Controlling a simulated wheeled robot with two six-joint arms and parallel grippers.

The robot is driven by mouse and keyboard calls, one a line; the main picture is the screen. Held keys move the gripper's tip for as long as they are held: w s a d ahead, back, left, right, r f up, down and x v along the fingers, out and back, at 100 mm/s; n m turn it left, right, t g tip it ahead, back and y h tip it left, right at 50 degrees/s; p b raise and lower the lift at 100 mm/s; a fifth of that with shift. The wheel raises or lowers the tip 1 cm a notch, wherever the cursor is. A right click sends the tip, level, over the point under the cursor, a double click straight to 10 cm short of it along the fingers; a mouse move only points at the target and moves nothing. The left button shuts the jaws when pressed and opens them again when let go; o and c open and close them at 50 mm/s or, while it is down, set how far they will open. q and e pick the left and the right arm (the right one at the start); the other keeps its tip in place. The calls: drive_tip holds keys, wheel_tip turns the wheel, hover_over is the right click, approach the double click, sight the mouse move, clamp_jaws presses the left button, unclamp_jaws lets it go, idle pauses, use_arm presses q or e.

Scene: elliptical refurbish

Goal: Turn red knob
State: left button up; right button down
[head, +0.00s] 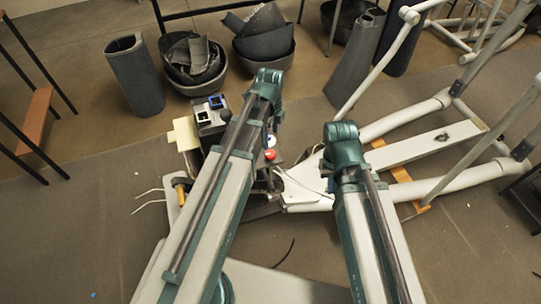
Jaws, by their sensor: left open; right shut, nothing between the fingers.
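The red knob (270,155) is a small round red cap on the elliptical's opened front unit, just right of my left arm. A white round piece (271,141) sits just above it. My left arm reaches up past the knob on its left side, and its teal joint is above the knob. My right arm ends in a teal joint to the right of the knob, apart from it. I cannot make out either gripper's fingers; my arm links hide what lies beneath them. I see nothing touching the knob.
The elliptical's white frame (410,155) spreads to the right, with loose white cables near the knob. Bins (135,75) and bowls of scrap (193,62) stand behind. Floor at lower right is clear.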

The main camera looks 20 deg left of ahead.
sight(270, 153)
use_arm(q)
wheel_tip(270, 153, down, 9)
drive_tip(key=b, duration=0.8)
drive_tip(key=shift+f, duration=0.1)
clamp_jaws()
